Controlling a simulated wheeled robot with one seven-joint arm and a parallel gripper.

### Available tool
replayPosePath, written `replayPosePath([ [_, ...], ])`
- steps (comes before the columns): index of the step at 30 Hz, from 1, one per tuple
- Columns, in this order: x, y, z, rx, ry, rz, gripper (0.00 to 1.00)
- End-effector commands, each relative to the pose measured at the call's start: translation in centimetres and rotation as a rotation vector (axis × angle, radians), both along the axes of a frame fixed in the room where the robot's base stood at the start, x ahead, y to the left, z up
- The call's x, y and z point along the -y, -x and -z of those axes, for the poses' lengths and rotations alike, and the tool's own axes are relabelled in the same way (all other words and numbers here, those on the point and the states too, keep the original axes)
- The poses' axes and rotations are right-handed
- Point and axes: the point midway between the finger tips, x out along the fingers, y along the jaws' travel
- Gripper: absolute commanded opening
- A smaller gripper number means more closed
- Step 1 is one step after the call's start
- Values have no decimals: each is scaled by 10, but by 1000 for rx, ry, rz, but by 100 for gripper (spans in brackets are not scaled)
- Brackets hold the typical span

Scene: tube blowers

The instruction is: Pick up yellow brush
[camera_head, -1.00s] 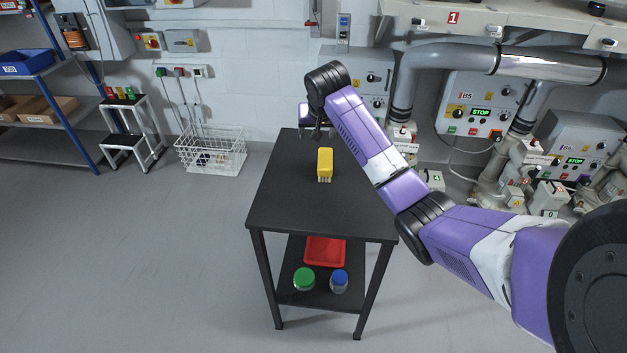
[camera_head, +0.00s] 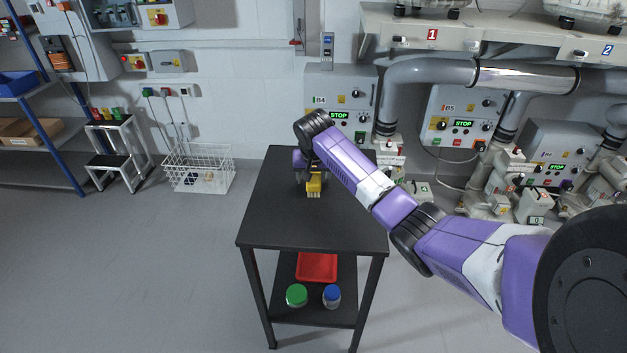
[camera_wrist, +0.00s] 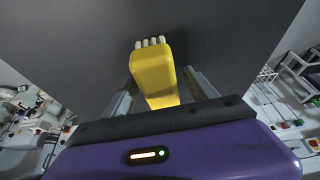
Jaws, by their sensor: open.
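The yellow brush (camera_head: 314,187) lies on the black table top (camera_head: 290,222), with its pale bristles toward the front of the table. In the head view its far part is hidden by my wrist. In the wrist view the yellow brush (camera_wrist: 154,76) lies between the two grey fingers of my gripper (camera_wrist: 158,92). My gripper is open, with one finger on each side of the brush and a gap visible at the right finger. I cannot tell whether the left finger touches it. The fingertips are not clear in the head view.
A lower shelf under the table holds a red tray (camera_head: 317,266), a green-lidded jar (camera_head: 297,295) and a blue-lidded jar (camera_head: 332,296). Grey control boxes and pipes (camera_head: 430,72) stand behind and right. A white wire basket (camera_head: 198,170) is on the floor at left. The table's front part is clear.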

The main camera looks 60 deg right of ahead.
Motion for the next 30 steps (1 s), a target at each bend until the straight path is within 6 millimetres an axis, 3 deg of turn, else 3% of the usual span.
replayPosePath([
  [23,1,0,5,1,0,0,66],
  [30,1,0,5,0,1,0,21],
])
